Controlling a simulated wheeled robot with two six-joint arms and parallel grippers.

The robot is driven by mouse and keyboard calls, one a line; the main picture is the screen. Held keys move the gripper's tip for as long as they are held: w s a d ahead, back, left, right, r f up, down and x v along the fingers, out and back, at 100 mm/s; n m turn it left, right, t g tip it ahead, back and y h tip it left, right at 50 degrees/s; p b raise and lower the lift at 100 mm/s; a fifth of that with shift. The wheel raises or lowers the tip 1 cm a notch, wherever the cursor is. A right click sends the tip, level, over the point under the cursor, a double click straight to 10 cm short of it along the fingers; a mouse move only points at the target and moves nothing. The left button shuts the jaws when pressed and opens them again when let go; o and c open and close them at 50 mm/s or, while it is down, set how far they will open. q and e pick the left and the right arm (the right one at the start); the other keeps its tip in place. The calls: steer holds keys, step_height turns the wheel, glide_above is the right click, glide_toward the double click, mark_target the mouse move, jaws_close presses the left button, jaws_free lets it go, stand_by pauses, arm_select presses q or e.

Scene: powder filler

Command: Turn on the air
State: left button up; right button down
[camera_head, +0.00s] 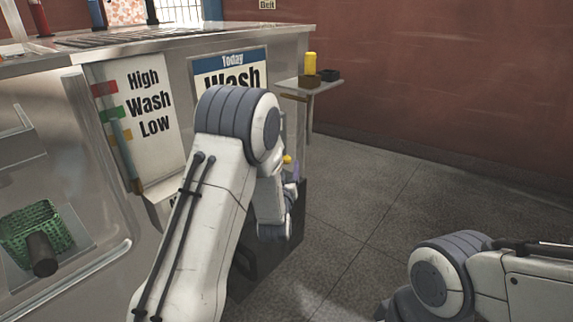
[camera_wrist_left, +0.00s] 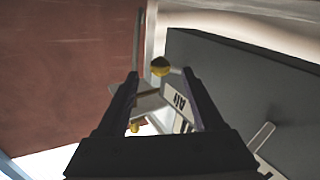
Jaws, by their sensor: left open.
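In the left wrist view a small yellow ball-shaped knob (camera_wrist_left: 160,66) shows between the tips of my left gripper (camera_wrist_left: 160,73). The two dark fingers are apart, with nothing clearly held between them. A white label (camera_wrist_left: 181,100) that seems to read "AIR" lies beyond the right finger. In the head view the yellow knob (camera_head: 288,160) shows just right of my left arm's elbow, which hides most of the area around the gripper. I cannot tell whether a finger touches the knob. My right gripper is outside the views; only its arm shows at the lower right.
A dark box (camera_head: 262,262) stands behind my left forearm, beside the metal counter (camera_head: 150,45). A "High Wash Low" panel (camera_head: 143,105) is on the counter front. A small shelf (camera_head: 310,87) holds a yellow bottle (camera_head: 310,63). Floor to the right is free.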

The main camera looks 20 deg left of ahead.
arm_select(q)
steer(key=b+x, duration=0.1)
steer(key=x, duration=0.4)
steer(key=shift+w, duration=0.15)
